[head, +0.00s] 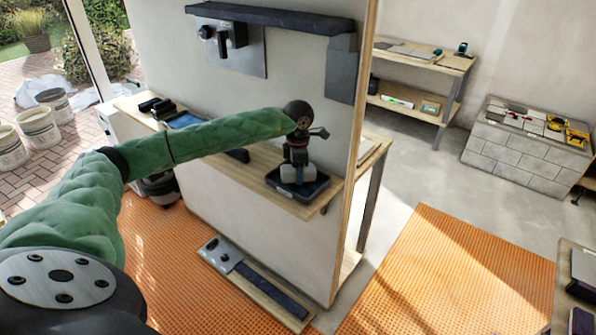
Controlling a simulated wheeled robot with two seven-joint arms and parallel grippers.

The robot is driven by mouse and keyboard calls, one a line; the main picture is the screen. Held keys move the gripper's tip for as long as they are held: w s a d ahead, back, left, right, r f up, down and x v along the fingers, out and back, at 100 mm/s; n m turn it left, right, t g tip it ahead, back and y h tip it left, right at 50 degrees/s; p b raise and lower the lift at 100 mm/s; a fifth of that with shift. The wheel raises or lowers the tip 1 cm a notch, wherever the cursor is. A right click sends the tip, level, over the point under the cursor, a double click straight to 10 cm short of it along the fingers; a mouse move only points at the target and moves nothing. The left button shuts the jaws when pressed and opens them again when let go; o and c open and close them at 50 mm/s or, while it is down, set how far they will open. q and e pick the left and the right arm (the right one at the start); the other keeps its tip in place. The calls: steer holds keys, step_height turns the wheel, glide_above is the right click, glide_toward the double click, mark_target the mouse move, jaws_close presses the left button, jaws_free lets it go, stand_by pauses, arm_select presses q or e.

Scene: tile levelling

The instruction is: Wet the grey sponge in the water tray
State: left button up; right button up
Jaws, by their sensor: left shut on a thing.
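The water tray (317,189) is a small dark tray on the wooden shelf against the partition wall, in the middle of the head view. My left gripper (297,164) points down over it and is shut on the grey sponge (287,173). The sponge shows as pale grey pieces on both sides of the fingers, low inside the tray outline. The fingers hide its middle. I cannot tell whether its underside touches the water. My right gripper is not in view.
The wooden shelf (240,177) ends at the partition's right edge. A dark ledge (270,18) juts from the wall above. A board with a dark strip (255,282) lies on the orange floor mat below. A workbench (425,58) and a tile-topped block (525,150) stand at the right.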

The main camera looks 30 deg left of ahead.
arm_select(q)
steer(key=shift+f+b, duration=0.3)
steer(key=shift+f, duration=0.1)
stand_by(0.3)
steer(key=shift+b, duration=0.4)
stand_by(2.0)
steer(key=shift+r+p, duration=0.75)
steer(key=shift+r, duration=2.75)
